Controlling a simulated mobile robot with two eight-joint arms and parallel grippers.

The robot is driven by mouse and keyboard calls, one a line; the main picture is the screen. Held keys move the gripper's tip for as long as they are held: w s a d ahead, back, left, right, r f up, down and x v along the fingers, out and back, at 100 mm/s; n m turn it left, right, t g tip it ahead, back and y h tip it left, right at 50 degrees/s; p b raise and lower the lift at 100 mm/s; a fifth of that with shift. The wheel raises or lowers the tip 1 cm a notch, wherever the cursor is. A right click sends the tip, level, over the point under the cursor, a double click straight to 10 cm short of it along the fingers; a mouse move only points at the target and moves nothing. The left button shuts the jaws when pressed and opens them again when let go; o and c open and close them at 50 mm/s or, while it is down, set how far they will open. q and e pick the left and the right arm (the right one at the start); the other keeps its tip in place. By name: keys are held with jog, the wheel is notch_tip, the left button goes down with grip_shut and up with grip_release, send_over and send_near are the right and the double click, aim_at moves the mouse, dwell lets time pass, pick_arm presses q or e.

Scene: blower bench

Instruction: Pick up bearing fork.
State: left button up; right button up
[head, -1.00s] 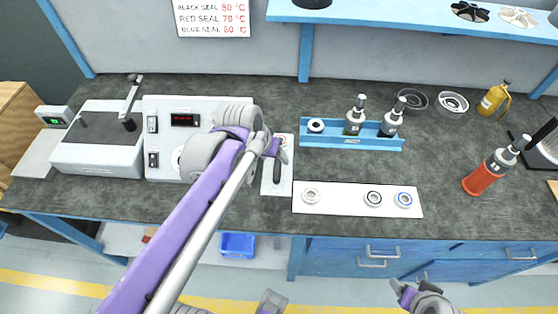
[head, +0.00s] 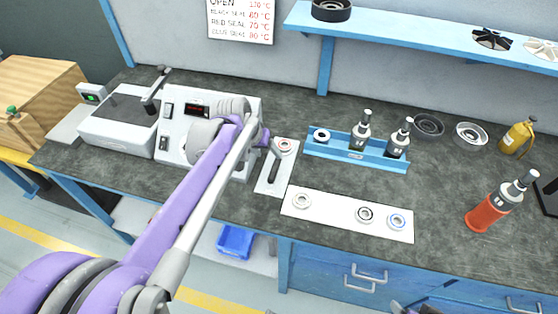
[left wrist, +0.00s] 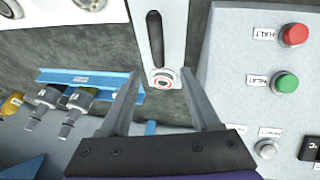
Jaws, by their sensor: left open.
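The bearing fork (head: 273,171) has a dark handle and lies on a white plate left of the bearing strip. It also shows in the left wrist view as a dark bar (left wrist: 155,38), with a red-ringed bearing (left wrist: 163,79) on the plate near its end. My left gripper (left wrist: 162,76) is open, its fingers spread on either side of the plate's end, with nothing held. In the head view the left gripper (head: 267,141) is at the fork's far end, partly hidden by my arm. My right gripper (head: 415,308) is barely in view at the bottom edge.
A control box (head: 173,140) with buttons stands close left of the plate. To the right are a blue rack (head: 320,150) with bottles and a white strip (head: 330,212) with several bearings. A red bottle (head: 490,208) stands further right.

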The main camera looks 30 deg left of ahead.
aim_at(276, 162)
pick_arm(q)
jog(key=b+x, duration=0.1)
jog(key=x, duration=0.7)
jog(key=shift+w+d, duration=0.1)
grip_shut()
